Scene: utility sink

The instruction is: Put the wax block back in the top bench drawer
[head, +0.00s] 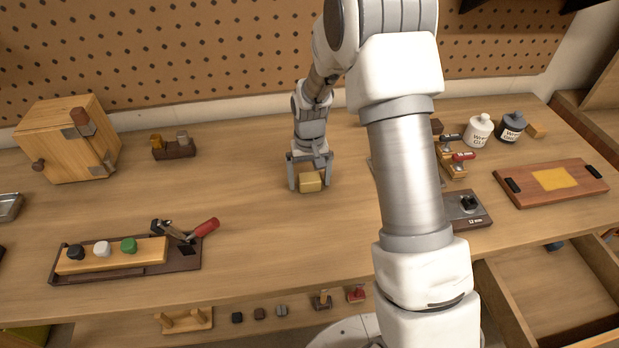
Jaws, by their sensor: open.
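A small yellow block (310,183), which looks like the wax block, sits on the bench top near the middle. My gripper (309,187) points down over it, open, with one finger on each side of the block. I cannot tell whether the fingers touch it. A bench drawer (548,290) at the lower right is pulled open, and the part of its inside that I see is mostly bare. My own arm hides part of the bench to the right of the gripper.
A wooden box (67,140) stands at the back left. A tray with coloured knobs (124,252) lies at the front left. Bench around the gripper's left is clear.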

